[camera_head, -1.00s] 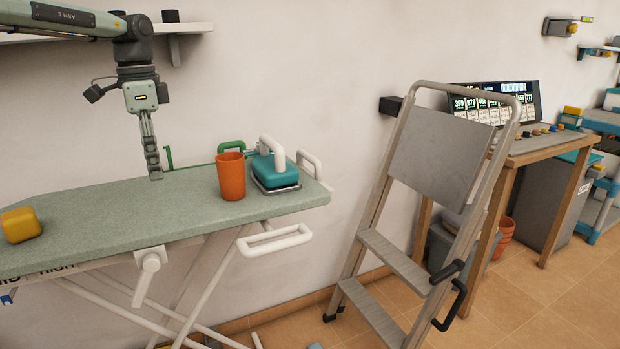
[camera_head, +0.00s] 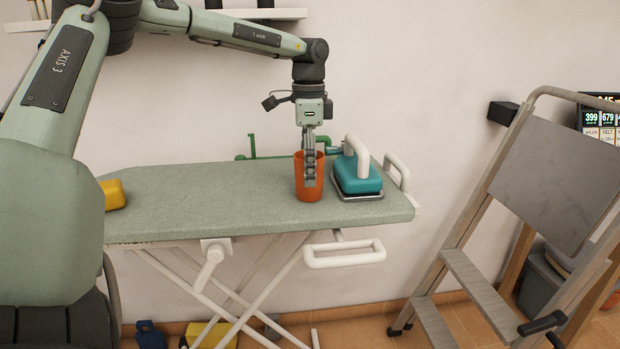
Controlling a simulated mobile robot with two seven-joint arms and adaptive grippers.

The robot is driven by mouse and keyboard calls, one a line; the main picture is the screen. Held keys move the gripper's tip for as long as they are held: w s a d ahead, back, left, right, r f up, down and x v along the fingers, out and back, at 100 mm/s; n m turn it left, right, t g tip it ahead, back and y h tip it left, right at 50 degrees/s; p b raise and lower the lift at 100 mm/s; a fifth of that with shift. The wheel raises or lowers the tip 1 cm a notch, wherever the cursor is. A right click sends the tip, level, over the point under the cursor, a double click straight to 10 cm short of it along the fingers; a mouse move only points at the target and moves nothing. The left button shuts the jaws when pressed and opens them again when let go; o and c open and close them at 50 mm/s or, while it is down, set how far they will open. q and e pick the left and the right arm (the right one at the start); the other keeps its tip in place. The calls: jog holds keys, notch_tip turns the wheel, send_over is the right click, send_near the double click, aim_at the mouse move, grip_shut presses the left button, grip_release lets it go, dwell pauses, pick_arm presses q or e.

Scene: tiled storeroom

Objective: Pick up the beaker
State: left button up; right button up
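The beaker, an orange tapered cup (camera_head: 300,188), stands upright on the green ironing board (camera_head: 200,198), left of the iron. My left arm comes in from the left and hangs its gripper (camera_head: 309,182) straight down at the beaker. A grey finger overlaps the front of the beaker and covers part of its rim and side. The fingers are seen edge-on, so I cannot tell how far apart they are or whether they touch the beaker. My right gripper is not in view.
A teal iron (camera_head: 357,178) with a pale handle stands close to the beaker's right. A yellow block (camera_head: 114,195) sits at the board's left, partly behind my arm. A step ladder (camera_head: 545,180) stands on the right. The board between block and beaker is clear.

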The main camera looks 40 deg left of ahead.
pick_arm(q)
jog(key=shift+w+f, duration=0.1)
jog(key=shift+f, duration=0.8)
jog(key=shift+c, duration=0.4)
jog(key=c, duration=1.2)
jog(key=shift+r, duration=0.2)
